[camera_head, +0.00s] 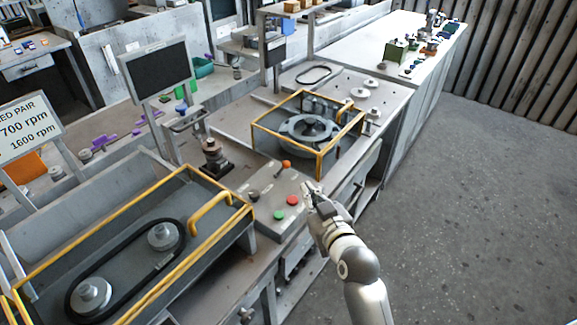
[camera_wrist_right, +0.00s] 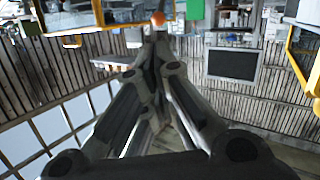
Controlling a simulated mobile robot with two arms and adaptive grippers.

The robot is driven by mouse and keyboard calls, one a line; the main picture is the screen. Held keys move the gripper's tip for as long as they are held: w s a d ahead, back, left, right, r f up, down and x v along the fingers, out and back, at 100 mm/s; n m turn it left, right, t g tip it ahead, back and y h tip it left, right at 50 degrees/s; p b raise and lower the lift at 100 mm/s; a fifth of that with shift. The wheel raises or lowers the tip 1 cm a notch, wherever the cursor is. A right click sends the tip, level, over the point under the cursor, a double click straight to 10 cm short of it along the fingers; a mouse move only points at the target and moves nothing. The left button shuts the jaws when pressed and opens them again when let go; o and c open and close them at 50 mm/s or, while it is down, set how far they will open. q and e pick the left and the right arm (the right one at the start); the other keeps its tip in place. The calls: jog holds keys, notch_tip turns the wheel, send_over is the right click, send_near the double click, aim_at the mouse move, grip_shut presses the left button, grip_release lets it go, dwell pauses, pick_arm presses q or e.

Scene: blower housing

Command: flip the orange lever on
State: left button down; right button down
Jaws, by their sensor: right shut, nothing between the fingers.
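The orange lever (camera_head: 286,164) has a round orange knob and stands at the far edge of the grey control box (camera_head: 262,190). Its knob also shows in the right wrist view (camera_wrist_right: 158,18), just beyond the fingertips. My right gripper (camera_head: 307,187) is shut and empty, at the right edge of the box and to the lower right of the lever. Its closed fingers show in the right wrist view (camera_wrist_right: 155,45). I see a gap between fingertips and knob in the head view. My left gripper is not in view.
The box also carries a red button (camera_head: 292,200), a green button (camera_head: 279,215) and a small black-knobbed lever (camera_head: 253,195). A yellow-framed blower housing (camera_head: 323,153) stands behind it. A yellow-railed belt guard (camera_head: 208,212) lies left. The floor at right is clear.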

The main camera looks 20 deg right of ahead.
jog(key=p, duration=0.3)
send_near(282, 169)
jog(key=w+r, duration=0.2)
jog(key=w, duration=0.1)
jog(key=w+r, duration=0.1)
jog(key=shift+w+d, duration=0.15)
jog(key=shift+d, duration=0.1)
jog(key=shift+w+f, duration=0.25)
jog(key=shift+w, duration=0.4)
